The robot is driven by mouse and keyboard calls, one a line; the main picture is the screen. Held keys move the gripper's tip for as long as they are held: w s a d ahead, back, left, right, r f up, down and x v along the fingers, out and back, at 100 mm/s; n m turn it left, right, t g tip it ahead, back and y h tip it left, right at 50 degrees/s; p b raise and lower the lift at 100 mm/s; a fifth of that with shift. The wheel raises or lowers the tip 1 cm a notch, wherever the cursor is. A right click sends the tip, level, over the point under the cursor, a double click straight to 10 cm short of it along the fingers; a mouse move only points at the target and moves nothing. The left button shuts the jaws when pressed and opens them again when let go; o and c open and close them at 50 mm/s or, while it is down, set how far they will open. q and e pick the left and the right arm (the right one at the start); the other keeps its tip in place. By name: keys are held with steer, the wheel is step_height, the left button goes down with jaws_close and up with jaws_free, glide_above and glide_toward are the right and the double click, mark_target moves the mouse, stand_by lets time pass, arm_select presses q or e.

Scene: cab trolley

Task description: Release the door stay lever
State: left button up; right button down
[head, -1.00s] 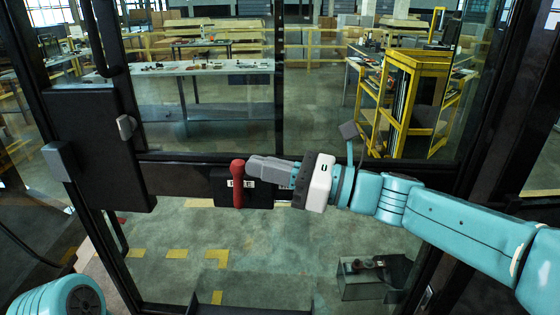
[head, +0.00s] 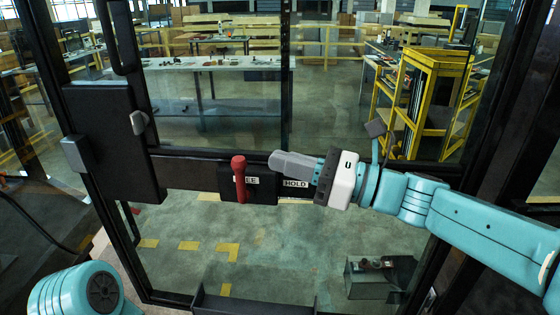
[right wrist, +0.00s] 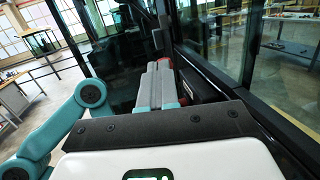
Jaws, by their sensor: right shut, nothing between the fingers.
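The red door stay lever (head: 239,180) stands nearly upright on a black plate (head: 262,190) on the door's crossbar. It covers the first letters of a label ending in "EE"; a "HOLD" label (head: 295,183) shows to the right. My right gripper (head: 274,161) is shut and empty, its grey fingers just right of the lever with a gap in the head view. My left gripper is out of view.
A black lock box (head: 112,140) with grey handles sits on the door frame at left. Glass panes fill the door above and below the crossbar. Beyond stand a yellow rack (head: 432,100) and a long table (head: 215,66). A low grey box (head: 375,278) is at lower right.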

steer(key=s+d+r+b, duration=0.2)
steer(key=s+d, duration=0.1)
steer(key=d, duration=0.6)
step_height(320, 180, down, 34)
steer(key=a+m+g+h, duration=0.2)
steer(key=m+g+h, duration=0.1)
steer(key=g+h, duration=0.15)
steer(key=s+d+f+n+g+h, duration=0.25)
steer(key=s+f+n+h, duration=0.25)
steer(key=s+f+n, duration=0.55)
steer(key=s+d+f+n+g+h, duration=0.1)
steer(key=s+d+f+n+h, duration=0.3)
steer(key=s+f, duration=1.1)
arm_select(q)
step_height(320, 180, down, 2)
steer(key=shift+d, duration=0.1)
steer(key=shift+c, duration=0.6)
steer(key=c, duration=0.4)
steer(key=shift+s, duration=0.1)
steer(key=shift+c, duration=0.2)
arm_select(e)
steer(key=w+n+t, duration=0.1)
steer(key=w+n, duration=0.1)
steer(key=w+f+n+t, duration=0.1)
steer(key=n, duration=0.2)
steer(key=w+a+n+t+h, duration=0.1)
steer(key=w+n, duration=0.1)
steer(key=n, duration=0.1)
steer(key=shift+w+f, duration=0.2)
steer(key=shift+w, duration=0.1)
